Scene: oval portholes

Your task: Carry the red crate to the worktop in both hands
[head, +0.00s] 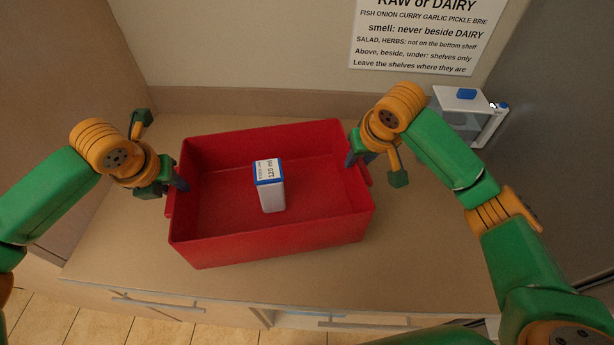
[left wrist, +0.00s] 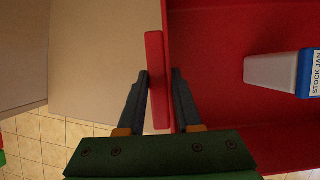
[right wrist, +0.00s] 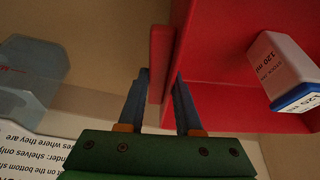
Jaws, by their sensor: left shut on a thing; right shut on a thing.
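The red crate (head: 270,246) is over the worktop (head: 120,245) in the head view, roughly level; I cannot tell whether it rests on it. A white container with a blue lid (head: 272,195) stands inside. My left gripper (head: 178,184) is shut on the crate's left side; the left wrist view shows its fingers (left wrist: 160,82) on either side of the red handle (left wrist: 155,60). My right gripper (head: 352,160) is shut on the right side; the right wrist view shows its fingers (right wrist: 163,80) around the other handle (right wrist: 160,50).
A sign (head: 425,40) hangs on the back wall. Drawers with handles (head: 160,302) are below the front edge. Bare worktop shows around the crate.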

